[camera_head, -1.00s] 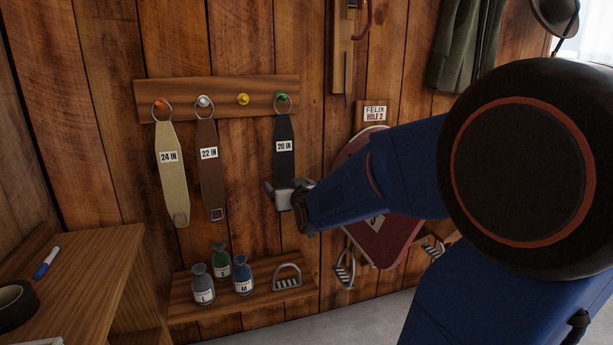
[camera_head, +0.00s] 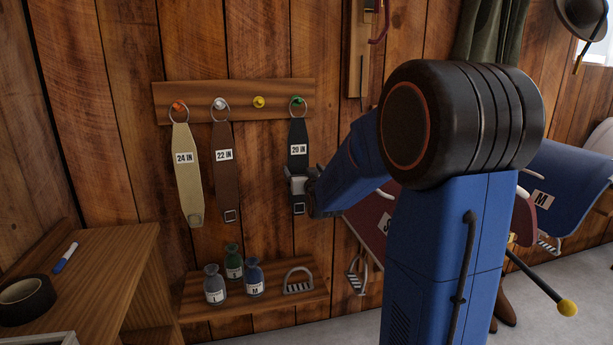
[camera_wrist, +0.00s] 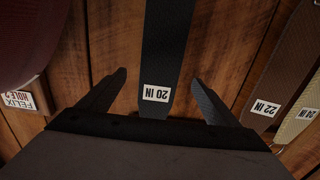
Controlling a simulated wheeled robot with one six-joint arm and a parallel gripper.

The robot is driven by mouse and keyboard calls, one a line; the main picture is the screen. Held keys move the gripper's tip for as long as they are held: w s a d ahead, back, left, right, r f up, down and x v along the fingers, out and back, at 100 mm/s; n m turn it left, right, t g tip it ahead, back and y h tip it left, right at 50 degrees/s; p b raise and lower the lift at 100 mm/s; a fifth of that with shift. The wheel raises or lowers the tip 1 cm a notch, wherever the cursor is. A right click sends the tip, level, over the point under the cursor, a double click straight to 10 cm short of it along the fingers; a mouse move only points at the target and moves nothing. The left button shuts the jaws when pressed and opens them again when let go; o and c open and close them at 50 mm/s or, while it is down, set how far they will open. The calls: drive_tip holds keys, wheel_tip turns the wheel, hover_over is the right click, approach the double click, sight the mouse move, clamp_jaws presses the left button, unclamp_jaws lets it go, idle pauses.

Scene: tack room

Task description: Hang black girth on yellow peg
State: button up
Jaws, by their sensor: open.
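The black girth (camera_head: 298,140), labelled 20 IN, hangs by its ring from the green peg (camera_head: 297,100) at the right end of the wooden rack. It also shows in the wrist view (camera_wrist: 165,50), upside down. The yellow peg (camera_head: 259,101) is bare, just left of the green one. My gripper (camera_head: 299,184) is at the lower part of the black girth. In the wrist view my gripper (camera_wrist: 155,90) is open, with one finger on each side of the girth and gaps between. The yellow peg is out of the wrist view.
A brown girth (camera_head: 223,170) hangs on the white peg and a cream girth (camera_head: 187,172) on the orange peg, to the left. Below, a shelf (camera_head: 250,309) holds bottles and a stirrup. A maroon pad (camera_head: 369,219) hangs behind my arm at right.

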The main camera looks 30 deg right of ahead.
sight(299, 159)
drive_tip(key=x, duration=0.8)
drive_tip(key=shift+w, duration=0.25)
drive_tip(key=shift+c, duration=0.3)
drive_tip(key=c, duration=1.3)
drive_tip(key=shift+r, duration=0.1)
drive_tip(key=shift+c, duration=0.2)
drive_tip(key=shift+r, duration=0.1)
drive_tip(key=shift+r, duration=0.6)
drive_tip(key=shift+s, duration=0.15)
